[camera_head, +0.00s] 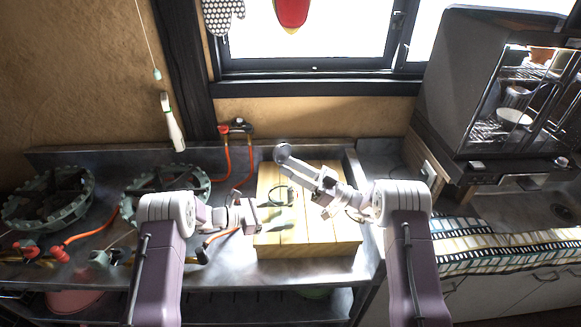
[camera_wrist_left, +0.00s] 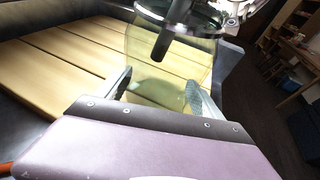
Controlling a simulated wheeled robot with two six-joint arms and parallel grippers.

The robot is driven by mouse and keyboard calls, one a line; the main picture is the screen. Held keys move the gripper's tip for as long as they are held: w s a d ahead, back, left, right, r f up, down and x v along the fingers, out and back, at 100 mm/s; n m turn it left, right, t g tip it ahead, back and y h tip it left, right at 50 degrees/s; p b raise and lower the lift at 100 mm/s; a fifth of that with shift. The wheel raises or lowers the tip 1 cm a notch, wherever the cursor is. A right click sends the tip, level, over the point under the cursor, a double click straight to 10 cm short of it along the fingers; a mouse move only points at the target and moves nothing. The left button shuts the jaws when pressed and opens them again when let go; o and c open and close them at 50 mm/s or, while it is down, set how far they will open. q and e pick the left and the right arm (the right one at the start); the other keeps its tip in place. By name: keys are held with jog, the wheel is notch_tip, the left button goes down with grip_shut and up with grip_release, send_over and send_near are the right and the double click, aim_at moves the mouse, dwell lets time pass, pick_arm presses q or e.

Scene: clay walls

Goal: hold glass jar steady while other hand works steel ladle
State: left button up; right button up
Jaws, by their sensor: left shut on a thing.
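The glass jar (camera_wrist_left: 140,52) is clear with a yellow-green tint and stands on the wooden board; in the head view it is faint against the boards. My left gripper (camera_wrist_left: 158,92) has a finger on each side of the jar and is shut on it; in the head view it comes in from the left (camera_head: 264,214). The steel ladle (camera_head: 283,153) shows as a grey round end, with its shaft running to my right gripper (camera_head: 322,183), which is shut on it above the board. A dark rod overlaps the jar in the left wrist view; I cannot tell whether it is inside.
The wooden board (camera_head: 335,235) lies on the metal counter. Gas burners (camera_head: 48,200) with orange hoses stand to the left. A dark glass-front cabinet (camera_head: 470,85) stands at the right, above a patterned cloth (camera_head: 500,248). A small whitish-green item (camera_head: 278,226) lies on the board.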

jog(key=v, duration=1.1)
jog(key=shift+d, duration=0.25)
jog(key=shift+f, duration=0.15)
pick_arm(q)
jog(key=o, duration=1)
jog(key=shift+a, duration=0.1)
